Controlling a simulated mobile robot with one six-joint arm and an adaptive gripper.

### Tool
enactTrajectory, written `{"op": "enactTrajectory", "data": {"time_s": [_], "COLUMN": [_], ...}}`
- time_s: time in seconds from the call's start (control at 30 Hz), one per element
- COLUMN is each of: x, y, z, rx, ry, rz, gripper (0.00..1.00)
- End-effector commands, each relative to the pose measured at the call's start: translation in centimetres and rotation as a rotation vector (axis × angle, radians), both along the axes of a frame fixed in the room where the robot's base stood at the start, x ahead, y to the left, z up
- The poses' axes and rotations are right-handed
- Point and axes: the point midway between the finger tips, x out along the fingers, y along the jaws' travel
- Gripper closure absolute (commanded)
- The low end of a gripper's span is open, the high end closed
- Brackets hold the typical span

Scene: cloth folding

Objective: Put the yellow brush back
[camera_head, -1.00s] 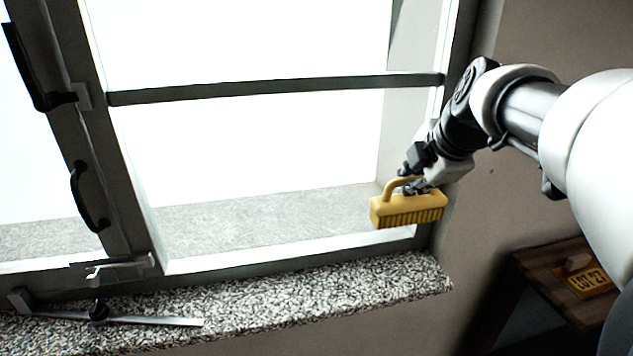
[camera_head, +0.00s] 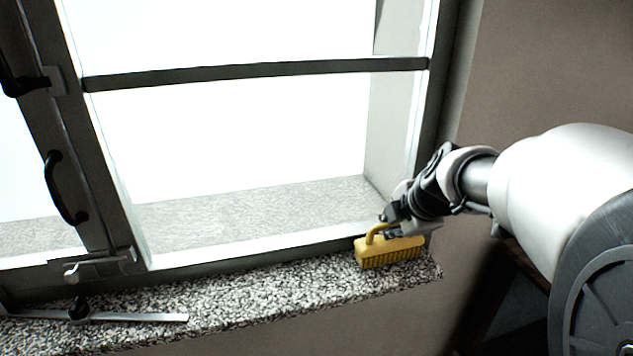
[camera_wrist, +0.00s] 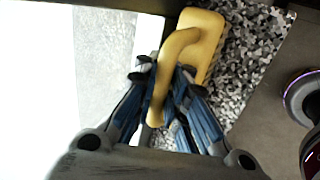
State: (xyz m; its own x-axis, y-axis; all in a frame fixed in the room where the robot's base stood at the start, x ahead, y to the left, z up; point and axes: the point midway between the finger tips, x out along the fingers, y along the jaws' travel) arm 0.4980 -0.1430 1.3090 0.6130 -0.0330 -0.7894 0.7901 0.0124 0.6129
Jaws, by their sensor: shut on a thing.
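The yellow brush (camera_head: 388,253) is at the right end of the speckled stone window sill (camera_head: 265,299). Its bristles point down, and it is at or just above the sill; I cannot tell whether it touches. My gripper (camera_head: 388,229) is shut on the brush's curved handle. In the wrist view the brush (camera_wrist: 203,38) extends away past my gripper (camera_wrist: 165,95), whose blue-padded fingers are on either side of the handle. The sill (camera_wrist: 243,60) shows beside and below it.
The window frame (camera_head: 255,73) rises close behind the brush. A metal window stay (camera_head: 140,317) lies along the sill at the left, and a handle (camera_head: 62,190) is on the left frame. The middle of the sill is clear. The sill's front edge drops off near the brush.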

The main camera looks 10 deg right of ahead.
Motion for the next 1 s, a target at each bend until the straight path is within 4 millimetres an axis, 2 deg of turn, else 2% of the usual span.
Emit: {"op": "enactTrajectory", "data": {"time_s": [0.23,0.27,0.6,1.0], "x": [0.02,-0.01,-0.03,-0.06], "y": [-0.01,0.01,0.01,0.03], "z": [-0.30,-0.25,-0.22,-0.02], "rx": [0.000,0.000,0.001,0.001], "ry": [-0.001,0.000,0.001,0.003], "rz": [0.000,0.000,0.001,0.001], "gripper": [1.00,0.89,0.67,0.67]}}
